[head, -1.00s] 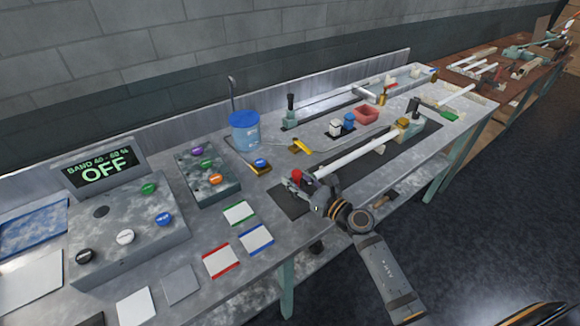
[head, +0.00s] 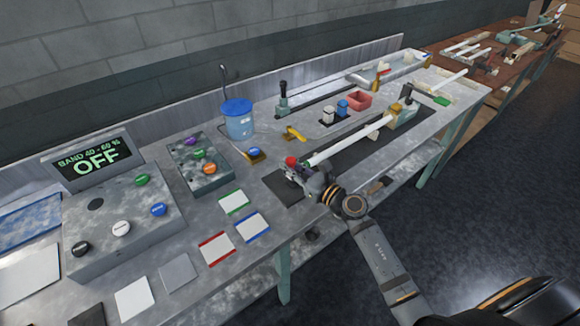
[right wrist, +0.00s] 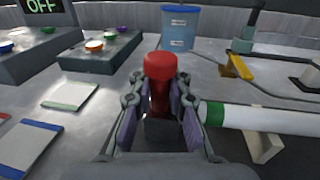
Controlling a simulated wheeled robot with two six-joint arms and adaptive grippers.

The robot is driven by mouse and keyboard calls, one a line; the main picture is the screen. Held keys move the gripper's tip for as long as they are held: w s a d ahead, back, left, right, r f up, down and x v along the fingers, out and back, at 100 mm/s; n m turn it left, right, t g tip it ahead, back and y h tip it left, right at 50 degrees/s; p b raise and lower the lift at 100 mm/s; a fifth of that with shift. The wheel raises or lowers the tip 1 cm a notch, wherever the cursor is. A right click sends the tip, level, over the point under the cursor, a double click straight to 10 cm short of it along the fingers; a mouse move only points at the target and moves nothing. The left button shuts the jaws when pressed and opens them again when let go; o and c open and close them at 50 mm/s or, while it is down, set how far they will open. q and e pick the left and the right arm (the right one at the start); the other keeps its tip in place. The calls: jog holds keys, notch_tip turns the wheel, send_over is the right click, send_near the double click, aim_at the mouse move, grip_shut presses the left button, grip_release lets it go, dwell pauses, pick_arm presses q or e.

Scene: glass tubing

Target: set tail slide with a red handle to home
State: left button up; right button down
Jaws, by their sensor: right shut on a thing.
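The red handle (right wrist: 160,68) of the tail slide stands upright between the fingers of my right gripper (right wrist: 158,110) in the right wrist view. The fingers are shut on its stem from both sides. In the head view the red knob (head: 291,160) shows at the tip of my right gripper (head: 300,172). The slide's lower part is mostly hidden by the gripper. A white tube (head: 350,140) with a green band at its near end lies just right of the handle; in the right wrist view its end (right wrist: 260,118) is close to the right finger. My left gripper is not in view.
A blue-lidded bucket (head: 238,118), a yellow-handled tool (head: 295,133) and a red bin (head: 359,100) stand behind. A button box (head: 200,168) and a control panel reading OFF (head: 95,160) are to the left. Coloured-edge cards (head: 234,202) lie flat in front of them.

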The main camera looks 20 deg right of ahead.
jog(key=shift+w+d+f, duration=0.1)
jog(key=shift+d, duration=0.2)
jog(key=c, duration=1.3)
grip_release()
jog(key=shift+d, duration=0.1)
jog(key=v, duration=0.7)
jog(key=shift+s, duration=0.3)
jog(key=shift+d, duration=0.1)
